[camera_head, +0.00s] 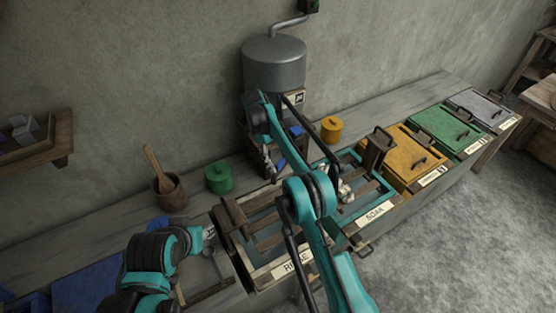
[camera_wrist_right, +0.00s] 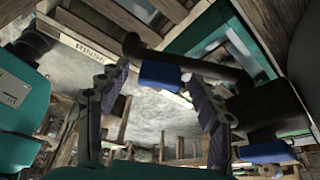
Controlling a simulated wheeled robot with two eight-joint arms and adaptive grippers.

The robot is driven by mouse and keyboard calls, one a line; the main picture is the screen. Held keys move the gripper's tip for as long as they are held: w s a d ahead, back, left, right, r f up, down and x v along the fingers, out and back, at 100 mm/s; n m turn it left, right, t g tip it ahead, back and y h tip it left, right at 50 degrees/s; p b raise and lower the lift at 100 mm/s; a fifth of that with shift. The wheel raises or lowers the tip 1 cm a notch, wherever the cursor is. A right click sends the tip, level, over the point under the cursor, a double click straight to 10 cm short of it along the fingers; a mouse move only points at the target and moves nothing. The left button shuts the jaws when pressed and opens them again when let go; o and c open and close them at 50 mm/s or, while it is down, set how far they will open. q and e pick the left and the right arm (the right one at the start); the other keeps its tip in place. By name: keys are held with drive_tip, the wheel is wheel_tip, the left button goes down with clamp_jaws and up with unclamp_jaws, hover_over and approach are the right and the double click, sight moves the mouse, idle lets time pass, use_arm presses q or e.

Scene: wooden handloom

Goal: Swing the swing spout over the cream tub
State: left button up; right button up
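The grey tank (camera_head: 274,65) stands at the back of the bench, with my right wrist in front of its base. In the right wrist view a dark bent spout (camera_wrist_right: 205,68) with a blue sleeve (camera_wrist_right: 160,75) lies between the fingers of my right gripper (camera_wrist_right: 155,85). The fingers are spread, with gaps beside the sleeve. My right gripper (camera_head: 271,163) points down in the head view. The tub labelled RINSE (camera_head: 240,262), with a pale rim, seems to be the cream tub. The teal tub labelled SOAK (camera_head: 378,212) is right of it. My left gripper (camera_head: 208,232) shows only partly.
A green pot (camera_head: 218,178), a mortar (camera_head: 169,190) and a yellow pot (camera_head: 332,129) stand behind the tubs. Yellow (camera_head: 412,158), green (camera_head: 448,128) and grey (camera_head: 480,105) lidded boxes line the right. Slatted wooden racks lie across the tubs.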

wheel_tip(320, 180, up, 10)
idle(0.6)
idle(0.4)
drive_tip(key=s+d+r+n+t+y+b, duration=0.2)
drive_tip(key=d+r+n, duration=0.3)
drive_tip(key=r+n, duration=0.25)
drive_tip(key=s+d+r+n+t+b, duration=0.1)
drive_tip(key=s+d+r+n+t, duration=0.15)
drive_tip(key=s, duration=0.25)
drive_tip(key=s+d+r+n+t+b, duration=0.1)
drive_tip(key=s+d+n+b, duration=0.1)
drive_tip(key=s+n, duration=0.3)
drive_tip(key=s+d+f+n+t+y+b, duration=0.1)
drive_tip(key=s+f+n, duration=0.4)
drive_tip(key=s, duration=0.6)
drive_tip(key=s+d+f+n+t+b, duration=0.2)
drive_tip(key=s+f+n, duration=0.3)
drive_tip(key=s+f, duration=0.5)
drive_tip(key=shift+s+d+t+y, duration=0.4)
drive_tip(key=shift+s+d+t, duration=0.25)
drive_tip(key=shift+s+d, duration=0.4)
